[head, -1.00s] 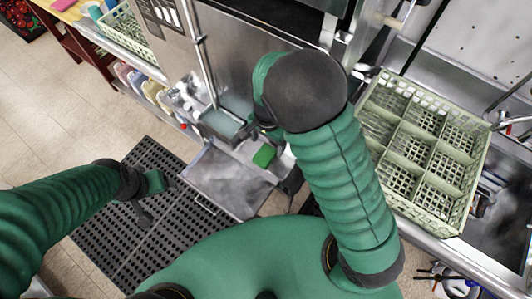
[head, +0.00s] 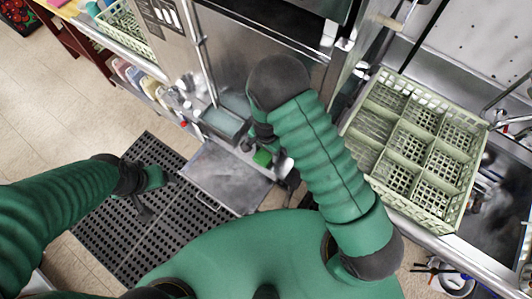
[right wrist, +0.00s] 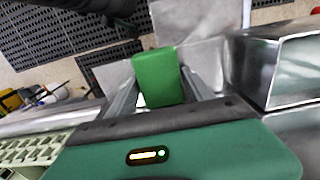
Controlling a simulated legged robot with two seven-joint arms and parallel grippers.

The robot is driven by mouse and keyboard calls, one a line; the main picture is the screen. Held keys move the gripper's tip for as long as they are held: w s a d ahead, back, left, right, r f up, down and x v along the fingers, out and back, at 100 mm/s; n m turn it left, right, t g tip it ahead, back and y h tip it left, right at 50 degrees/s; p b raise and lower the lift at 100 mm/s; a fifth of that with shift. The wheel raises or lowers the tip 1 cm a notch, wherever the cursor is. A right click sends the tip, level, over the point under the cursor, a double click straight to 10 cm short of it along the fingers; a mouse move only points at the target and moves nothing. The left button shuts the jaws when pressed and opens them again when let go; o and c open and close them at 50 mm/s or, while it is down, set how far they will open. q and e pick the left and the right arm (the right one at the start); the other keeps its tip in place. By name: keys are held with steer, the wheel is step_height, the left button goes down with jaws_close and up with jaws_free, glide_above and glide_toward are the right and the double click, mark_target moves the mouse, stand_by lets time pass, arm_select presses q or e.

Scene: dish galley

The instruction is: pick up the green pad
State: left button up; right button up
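The green pad (head: 262,157) lies on the metal ledge beside the machine front, just above the grey metal tray in the head view. My right gripper (head: 264,146) is at the pad and hides part of it. In the right wrist view, the pad (right wrist: 158,78) stands between the two fingers of my right gripper (right wrist: 160,76). Small gaps show beside the pad near the finger bases; contact at the tips is hard to judge. My left gripper (head: 146,197) hangs over the black floor mat, far from the pad, with its fingers apart and empty.
A grey metal tray (head: 222,180) is just below the pad. A pale green dish rack (head: 455,185) stands on the counter at right. Several bottles (head: 140,80) stand on a low shelf at left. The black perforated mat (head: 120,245) covers the floor.

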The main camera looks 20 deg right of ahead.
steer(key=shift+a, duration=0.15)
steer(key=c, duration=0.5)
steer(key=shift+s+a+r, duration=0.1)
steer(key=shift+s+a, duration=0.05)
steer(key=c, duration=0.4)
arm_select(q)
steer(key=shift+s+a, duration=0.15)
steer(key=shift+a, duration=0.2)
arm_select(e)
steer(key=shift+c, duration=0.2)
